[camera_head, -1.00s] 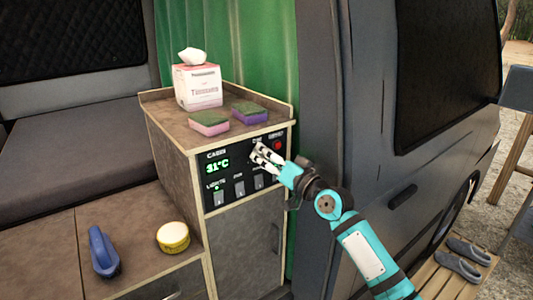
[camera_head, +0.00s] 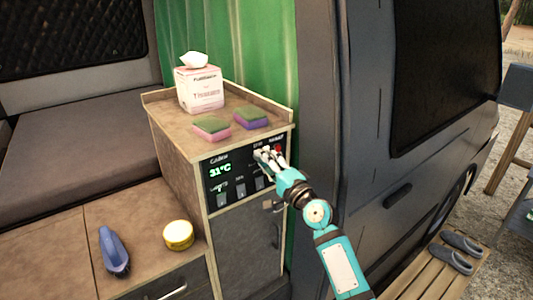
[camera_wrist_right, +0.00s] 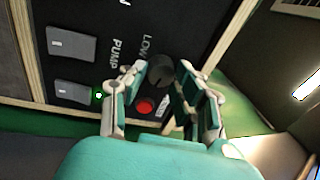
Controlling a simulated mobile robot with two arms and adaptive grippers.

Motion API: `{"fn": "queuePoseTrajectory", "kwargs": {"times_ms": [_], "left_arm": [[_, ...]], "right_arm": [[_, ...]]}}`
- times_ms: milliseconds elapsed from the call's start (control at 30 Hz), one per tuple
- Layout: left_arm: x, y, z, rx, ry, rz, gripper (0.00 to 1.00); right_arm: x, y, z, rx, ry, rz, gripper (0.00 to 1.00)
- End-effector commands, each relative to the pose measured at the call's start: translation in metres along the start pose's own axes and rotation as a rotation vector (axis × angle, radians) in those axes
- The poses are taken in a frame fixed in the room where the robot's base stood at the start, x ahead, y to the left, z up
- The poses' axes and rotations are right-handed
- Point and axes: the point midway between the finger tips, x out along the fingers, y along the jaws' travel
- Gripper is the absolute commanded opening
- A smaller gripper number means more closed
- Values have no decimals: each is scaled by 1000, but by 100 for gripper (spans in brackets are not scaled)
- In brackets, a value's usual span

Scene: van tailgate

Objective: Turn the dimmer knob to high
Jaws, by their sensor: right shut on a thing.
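The black control panel (camera_head: 213,181) is on the front of the wooden cabinet, with a green 31°C display and a row of switches. The dark round dimmer knob (camera_wrist_right: 161,72) shows in the wrist view beside the printed word LOW. My right gripper (camera_head: 264,154) is at the panel's upper right; in the wrist view its fingers (camera_wrist_right: 160,80) are on both sides of the knob and shut on it. The gripper hides the knob in the head view. The knob's pointer cannot be made out. My left gripper is out of view.
A red button (camera_wrist_right: 145,106) is close to the knob, near the fingers. Grey switches (camera_wrist_right: 72,44) line the panel. A tissue box (camera_head: 199,90) and two sponges (camera_head: 212,128) stand on the cabinet top. A blue-handled brush (camera_head: 113,250) and yellow tin (camera_head: 178,235) lie lower left.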

Motion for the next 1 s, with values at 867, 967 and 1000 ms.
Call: {"fn": "queuePoseTrajectory", "kwargs": {"times_ms": [867,967,1000], "left_arm": [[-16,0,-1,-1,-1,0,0],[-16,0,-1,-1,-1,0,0],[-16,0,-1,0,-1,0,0]], "right_arm": [[1,-4,1,167,22,1,0],[1,-4,1,166,22,1,39],[1,-3,1,166,22,1,44]]}}
